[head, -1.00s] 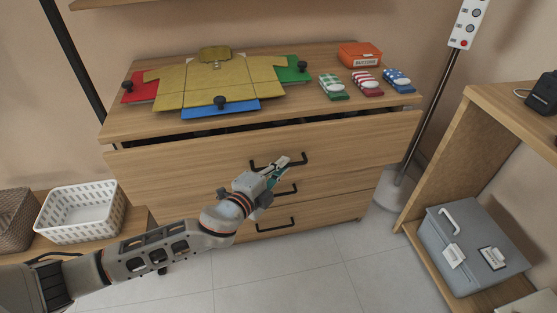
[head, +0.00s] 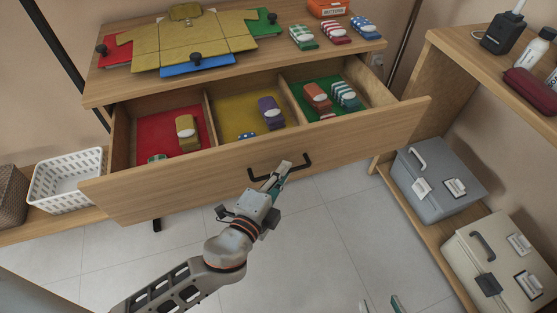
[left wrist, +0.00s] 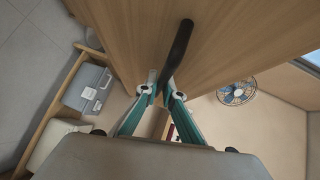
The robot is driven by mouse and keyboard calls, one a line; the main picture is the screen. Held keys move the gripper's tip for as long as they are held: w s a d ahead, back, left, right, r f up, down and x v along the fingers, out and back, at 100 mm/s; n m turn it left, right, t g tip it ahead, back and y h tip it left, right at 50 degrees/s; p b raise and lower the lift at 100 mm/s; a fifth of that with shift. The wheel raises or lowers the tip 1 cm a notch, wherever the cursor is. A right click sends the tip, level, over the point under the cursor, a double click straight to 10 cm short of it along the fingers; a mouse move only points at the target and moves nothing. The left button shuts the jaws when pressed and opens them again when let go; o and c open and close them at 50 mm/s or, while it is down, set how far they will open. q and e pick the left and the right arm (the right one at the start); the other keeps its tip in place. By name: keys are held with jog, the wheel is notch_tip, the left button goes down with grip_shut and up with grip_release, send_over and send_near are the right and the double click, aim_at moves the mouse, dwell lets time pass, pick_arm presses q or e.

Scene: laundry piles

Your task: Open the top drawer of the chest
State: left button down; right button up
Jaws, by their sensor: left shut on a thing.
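The top drawer (head: 215,163) of the wooden chest (head: 104,91) is pulled well out. Its inside shows three compartments with a red, a yellow and a green floor. My left gripper (head: 279,176) is shut on the black drawer handle (head: 297,167), near the middle of the drawer front. In the left wrist view the fingers (left wrist: 161,92) close around the dark handle bar (left wrist: 180,45). The tips of my right gripper (head: 381,305) show at the bottom edge of the head view, apart and empty; the rest is out of frame.
Small folded bundles lie in the drawer, including a purple one (head: 270,111). A folding board with a yellow shirt (head: 192,42) and several bundles lie on top. A white basket (head: 64,181) stands left. Shelves with a grey box (head: 440,178) stand right. Floor before the chest is clear.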

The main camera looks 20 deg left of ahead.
pick_arm(q)
jog(key=shift+s+d, duration=0.15)
jog(key=shift+s, duration=0.1)
pick_arm(e)
jog(key=shift+a+r, duration=0.1)
pick_arm(q)
jog(key=c, duration=2.2)
grip_release()
jog(key=shift+o, duration=0.2)
pick_arm(e)
jog(key=shift+w+r, duration=0.2)
jog(key=shift+w, duration=0.1)
